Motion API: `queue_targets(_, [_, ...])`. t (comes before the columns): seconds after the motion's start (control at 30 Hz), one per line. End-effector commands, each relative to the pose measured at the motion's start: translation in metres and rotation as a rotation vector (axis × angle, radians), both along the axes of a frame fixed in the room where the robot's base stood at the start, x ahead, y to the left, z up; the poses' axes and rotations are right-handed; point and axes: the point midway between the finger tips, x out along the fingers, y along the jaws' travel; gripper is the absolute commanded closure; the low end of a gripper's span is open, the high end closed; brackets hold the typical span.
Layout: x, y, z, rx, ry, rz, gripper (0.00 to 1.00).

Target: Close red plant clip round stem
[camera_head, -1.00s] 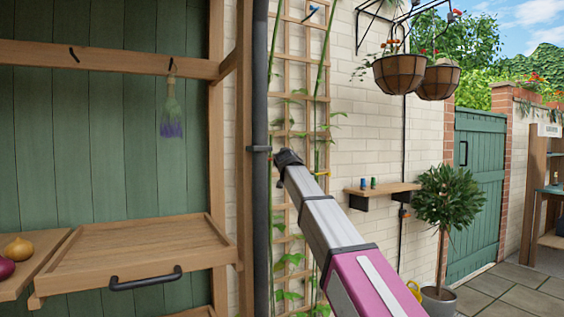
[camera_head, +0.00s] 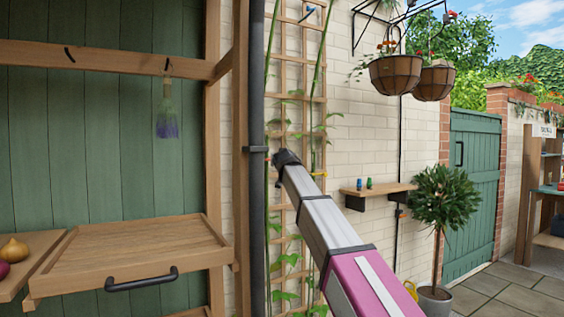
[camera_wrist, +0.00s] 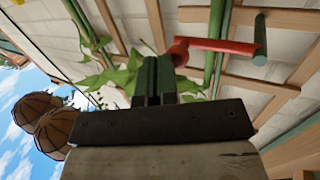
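The red plant clip (camera_wrist: 222,45) shows in the wrist view as a long red arm with a curved end at its left and a dark green round piece at its right. It lies across a green stem (camera_wrist: 216,72) in front of the trellis. Whether its loop goes round the stem is not clear. My gripper (camera_wrist: 156,62) has its two dark green fingers side by side, seemingly shut with nothing between them. Their tips are just left of and below the curved red end; contact cannot be told. In the head view, my gripper (camera_head: 287,157) is at the trellis, and the red clip cannot be made out.
The wooden trellis (camera_head: 283,60) carries leafy stems, a blue clip (camera_head: 308,12) and a yellow clip (camera_head: 318,173). A dark vertical pipe (camera_head: 256,200) stands just left of my gripper. A small shelf (camera_head: 377,189) with two small items is to the right.

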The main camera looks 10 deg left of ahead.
Motion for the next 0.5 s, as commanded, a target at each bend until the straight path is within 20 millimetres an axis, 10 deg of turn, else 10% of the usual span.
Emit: queue_targets(0.5, [-0.064,-0.058,0.004,0.001,-0.002,-0.002,1.0])
